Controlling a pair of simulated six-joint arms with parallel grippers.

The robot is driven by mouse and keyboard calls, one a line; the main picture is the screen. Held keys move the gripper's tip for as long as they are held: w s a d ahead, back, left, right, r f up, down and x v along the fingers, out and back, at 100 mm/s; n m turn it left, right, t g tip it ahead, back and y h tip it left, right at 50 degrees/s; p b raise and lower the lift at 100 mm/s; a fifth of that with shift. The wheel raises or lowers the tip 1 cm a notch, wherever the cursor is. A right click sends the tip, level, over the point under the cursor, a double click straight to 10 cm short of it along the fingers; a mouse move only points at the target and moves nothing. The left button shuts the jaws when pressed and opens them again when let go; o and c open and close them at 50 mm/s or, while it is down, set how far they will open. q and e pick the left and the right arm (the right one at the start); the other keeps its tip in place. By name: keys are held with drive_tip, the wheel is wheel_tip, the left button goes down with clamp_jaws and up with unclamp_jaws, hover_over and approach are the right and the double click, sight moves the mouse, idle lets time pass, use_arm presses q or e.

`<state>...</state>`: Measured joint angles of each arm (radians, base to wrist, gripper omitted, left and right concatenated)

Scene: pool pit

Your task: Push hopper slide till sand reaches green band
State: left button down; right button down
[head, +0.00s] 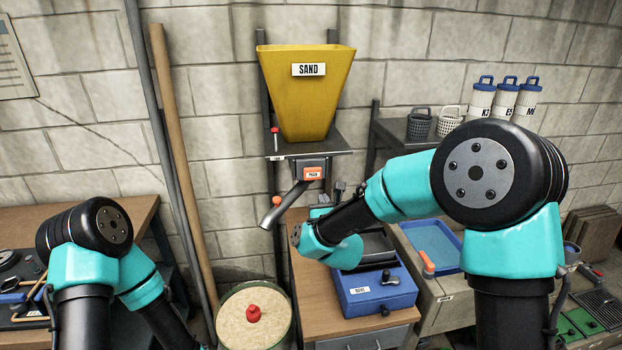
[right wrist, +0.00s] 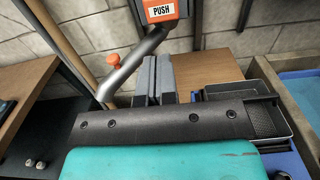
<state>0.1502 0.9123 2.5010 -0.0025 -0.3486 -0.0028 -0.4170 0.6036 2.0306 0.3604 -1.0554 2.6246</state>
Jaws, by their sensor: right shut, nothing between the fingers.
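The yellow hopper (head: 303,108) labelled SAND stands on a dark shelf against the wall. Below it is the slide's orange PUSH plate (head: 313,173), also in the right wrist view (right wrist: 161,12). A grey spout (head: 283,206) slants down left from it. A round drum (head: 289,334) with a greenish wall holds pale sand (head: 237,312) below the spout; a distinct green band cannot be made out. My right gripper (head: 339,187) is shut and empty, below and right of the PUSH plate; its grey fingers show in the right wrist view (right wrist: 158,78). My left gripper is out of view.
A red knob-like object (head: 254,313) sits on the sand. A blue box (head: 376,293) stands on the wooden bench (head: 310,283) under my right arm. A blue tray (head: 432,240) is to the right. Two poles (head: 180,150) lean left of the hopper.

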sight(314, 174)
drive_tip(key=shift+w, duration=0.1)
drive_tip(key=w, duration=0.4)
drive_tip(key=w+a, duration=0.1)
drive_tip(key=w, duration=0.8)
drive_tip(key=shift+w+a, duration=0.2)
drive_tip(key=shift+w, duration=0.15)
drive_tip(key=shift+w+d, duration=0.1)
